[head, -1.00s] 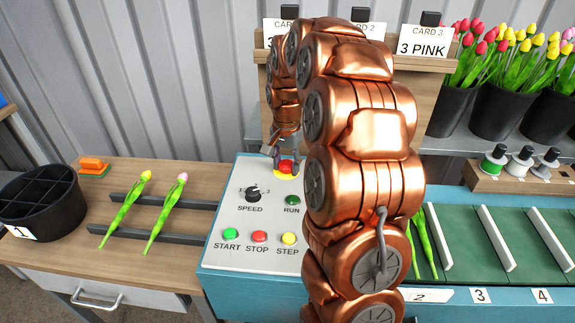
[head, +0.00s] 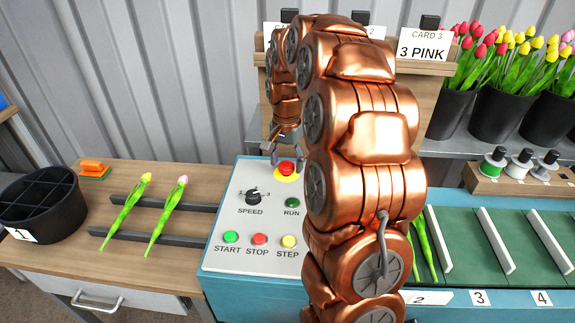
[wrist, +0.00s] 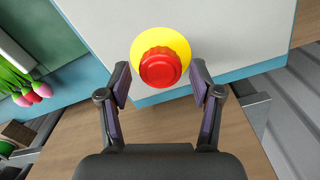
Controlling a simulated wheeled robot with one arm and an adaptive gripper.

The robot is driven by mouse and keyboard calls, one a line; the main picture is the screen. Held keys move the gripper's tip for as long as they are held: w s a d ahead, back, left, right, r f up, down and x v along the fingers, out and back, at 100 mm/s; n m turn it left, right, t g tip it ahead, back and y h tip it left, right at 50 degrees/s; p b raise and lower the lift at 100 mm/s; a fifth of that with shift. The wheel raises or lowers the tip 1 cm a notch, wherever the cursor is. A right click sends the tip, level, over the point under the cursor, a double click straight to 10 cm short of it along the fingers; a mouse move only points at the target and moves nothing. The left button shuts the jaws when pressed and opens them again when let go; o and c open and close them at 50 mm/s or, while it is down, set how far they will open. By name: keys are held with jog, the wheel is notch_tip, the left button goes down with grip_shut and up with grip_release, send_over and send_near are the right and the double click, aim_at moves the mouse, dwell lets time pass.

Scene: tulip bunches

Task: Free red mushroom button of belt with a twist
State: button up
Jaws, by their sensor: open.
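The red mushroom button (head: 286,168) sits on a yellow disc at the top of the sloped control panel (head: 225,190). In the wrist view the red button (wrist: 160,68) stands on its yellow disc (wrist: 174,38), ahead of and between my open fingertips. My gripper (head: 287,155) is at the button's far side in the head view, just above the panel. In the wrist view my gripper (wrist: 160,82) is open and empty, with a gap between each finger and the button. My copper arm hides the panel's right part in the head view.
The panel has a SPEED knob (head: 253,196), a dark RUN lamp (head: 292,202), and START (head: 231,237), STOP (head: 260,239) and STEP (head: 289,240) buttons. Two tulips (head: 165,215) lie on dark rails at the left. A green belt with white dividers (head: 495,240) is at the right.

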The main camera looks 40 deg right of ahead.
jog(key=shift+r+p, duration=0.55)
jog(key=shift+r, duration=2.45)
jog(key=shift+a+r, duration=0.1)
jog(key=shift+a, duration=0.1)
jog(key=s+a+r+n+p, duration=0.2)
jog(key=s+a+r+n, duration=0.15)
jog(key=s+a, duration=0.45)
jog(key=s+a+f+n+g+p, duration=0.1)
jog(key=s+a+n, duration=0.3)
jog(key=s, duration=0.7)
jog(key=s+a+f+n+p, duration=0.1)
jog(key=s+a+n, duration=0.4)
jog(key=s+a, duration=0.3)
jog(key=s, duration=0.3)
jog(key=shift+s+a+g+p, duration=0.2)
jog(key=shift+a+g+p, duration=0.1)
jog(key=shift+g+p, duration=0.1)
